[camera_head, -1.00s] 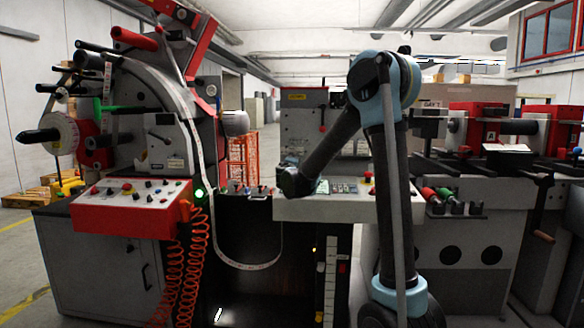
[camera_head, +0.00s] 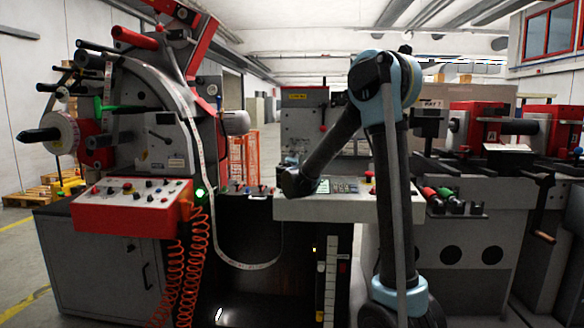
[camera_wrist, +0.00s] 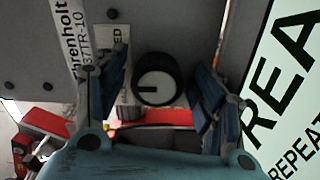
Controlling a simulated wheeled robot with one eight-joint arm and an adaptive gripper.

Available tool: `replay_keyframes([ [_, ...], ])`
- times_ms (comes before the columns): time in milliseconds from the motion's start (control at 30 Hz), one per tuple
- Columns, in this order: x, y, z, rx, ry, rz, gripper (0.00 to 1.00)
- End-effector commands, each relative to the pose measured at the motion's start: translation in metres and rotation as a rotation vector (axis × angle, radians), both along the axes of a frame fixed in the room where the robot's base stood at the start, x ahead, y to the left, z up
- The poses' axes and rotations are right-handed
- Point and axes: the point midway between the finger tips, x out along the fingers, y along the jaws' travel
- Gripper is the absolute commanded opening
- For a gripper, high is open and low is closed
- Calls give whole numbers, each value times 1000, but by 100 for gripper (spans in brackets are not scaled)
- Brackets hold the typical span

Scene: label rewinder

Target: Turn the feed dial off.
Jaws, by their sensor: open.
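A round dial (camera_wrist: 157,88) with a black rim and a pale face shows in the middle of the wrist view. A dark pointer mark on its face points left. A white label just left of it is partly hidden by a finger, with only the letters "ED" readable. My gripper (camera_wrist: 161,72) is open, with one finger to the left of the dial and one to the right. Both fingers look apart from the dial, and nothing is held. In the head view my arm reaches to the machine's middle panel, and the dial cannot be made out there.
A nameplate (camera_wrist: 76,40) lies left of the dial, and a large "REPEAT" sign (camera_wrist: 290,90) fills the right side. A red control box (camera_head: 130,206) with several knobs and coiled orange cables (camera_head: 168,280) stand left of my arm in the head view.

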Motion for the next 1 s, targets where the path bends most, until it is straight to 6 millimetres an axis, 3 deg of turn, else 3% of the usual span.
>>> replay_keyframes([
  [167, -17, 1, 0, 0, 0, 2, 62],
  [600, -96, 4, -1, 0, 1, 3, 62],
  [800, -114, 4, -1, 0, 2, 2, 62],
  [1000, -118, 4, -2, 0, 1, 1, 62],
])
